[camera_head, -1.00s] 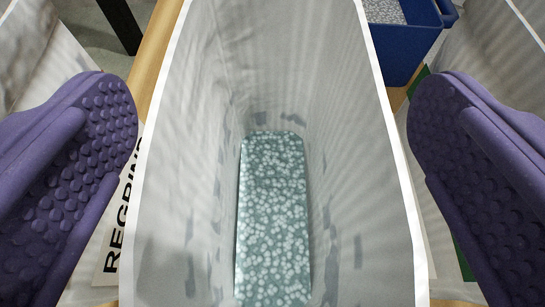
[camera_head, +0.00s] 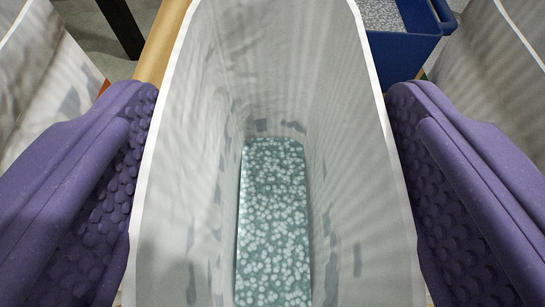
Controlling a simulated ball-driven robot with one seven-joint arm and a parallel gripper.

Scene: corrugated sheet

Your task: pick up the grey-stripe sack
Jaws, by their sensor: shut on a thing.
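An open-topped pale sack with faint grey marks (camera_head: 180,190) fills the middle of the view. I look down into it from above. A teal block with pale spots (camera_head: 272,225) shows at its bottom. My gripper (camera_head: 268,165) has one purple, studded finger on each side of the sack. The fingers are shut on the sack from outside, against its left and right walls. The sack's outer faces and the lower finger contact are mostly hidden.
A blue bin (camera_head: 403,45) with speckled contents stands behind at the upper right. Other pale sacks stand close by at the left (camera_head: 45,75) and right (camera_head: 495,70). A wooden rail (camera_head: 163,40) and a dark leg (camera_head: 121,25) are at the upper left.

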